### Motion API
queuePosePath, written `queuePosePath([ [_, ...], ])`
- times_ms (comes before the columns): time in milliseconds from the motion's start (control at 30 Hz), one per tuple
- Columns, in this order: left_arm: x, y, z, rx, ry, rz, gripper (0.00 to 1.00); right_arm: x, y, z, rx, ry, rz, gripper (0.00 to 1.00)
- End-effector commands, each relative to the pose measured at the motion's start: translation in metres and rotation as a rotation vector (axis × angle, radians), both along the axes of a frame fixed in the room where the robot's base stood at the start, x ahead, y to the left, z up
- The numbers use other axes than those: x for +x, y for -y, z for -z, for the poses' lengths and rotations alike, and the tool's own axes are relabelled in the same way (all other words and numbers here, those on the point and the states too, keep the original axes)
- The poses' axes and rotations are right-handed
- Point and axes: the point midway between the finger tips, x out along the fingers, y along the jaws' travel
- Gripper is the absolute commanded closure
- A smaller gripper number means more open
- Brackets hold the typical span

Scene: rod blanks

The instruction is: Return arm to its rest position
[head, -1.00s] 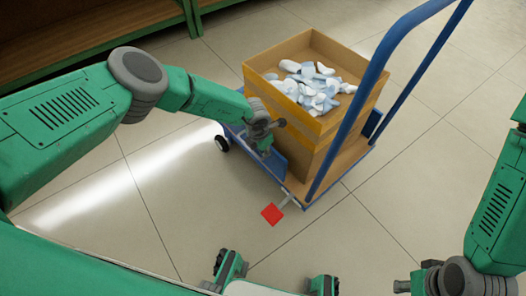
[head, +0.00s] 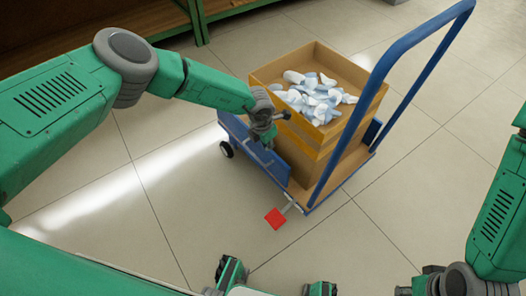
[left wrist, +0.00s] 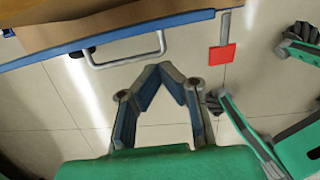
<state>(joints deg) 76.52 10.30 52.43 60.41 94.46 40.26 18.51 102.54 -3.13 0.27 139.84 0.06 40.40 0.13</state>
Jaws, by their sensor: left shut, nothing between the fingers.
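My left arm (head: 215,85) reaches in from the left in the head view. My left gripper (head: 268,138) hangs at the near left side of the cardboard box, over the cart's edge. I cannot tell whether it touches either. In the left wrist view its fingers (left wrist: 160,72) meet at the tips, shut and empty, with a metal loop handle on the blue cart edge just beyond. My right arm (head: 497,215) is at the right edge of the head view; its fingers are out of the picture.
A blue cart (head: 229,124) with a tall push handle (head: 405,60) carries the open box (head: 325,150), which holds white and pale-blue pieces (head: 312,98). A red pedal (head: 275,218) sticks out at floor level. Green-framed shelving (head: 195,20) stands behind. The tiled floor around is clear.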

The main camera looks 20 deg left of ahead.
Motion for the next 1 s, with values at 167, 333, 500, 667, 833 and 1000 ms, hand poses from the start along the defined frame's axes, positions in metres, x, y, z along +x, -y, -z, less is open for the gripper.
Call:
queuePosePath([
  [167,0.001,0.0,-0.006,0.0,-0.001,-0.001,1.0,0.0,0.0,-0.002,0.0,-0.001,0.0,0.74],
  [333,-0.001,0.001,-0.007,0.007,0.002,0.018,1.0,0.0,0.0,-0.002,0.0,-0.001,0.0,0.74],
  [500,-0.033,0.007,-0.015,0.127,0.044,0.316,1.0,0.0,0.0,-0.014,0.0,-0.001,0.0,0.74],
  [667,-0.098,-0.006,-0.032,0.333,0.113,0.914,1.0,0.0,0.0,-0.036,0.0,-0.001,0.0,0.74],
  [833,-0.179,-0.046,-0.06,0.466,0.138,1.567,1.0,0.0,0.0,-0.057,0.0,-0.001,0.0,0.74],
  [1000,-0.271,-0.102,-0.108,0.442,0.111,2.132,1.0,0.0,0.0,-0.076,0.0,0.0,0.0,0.74],
])
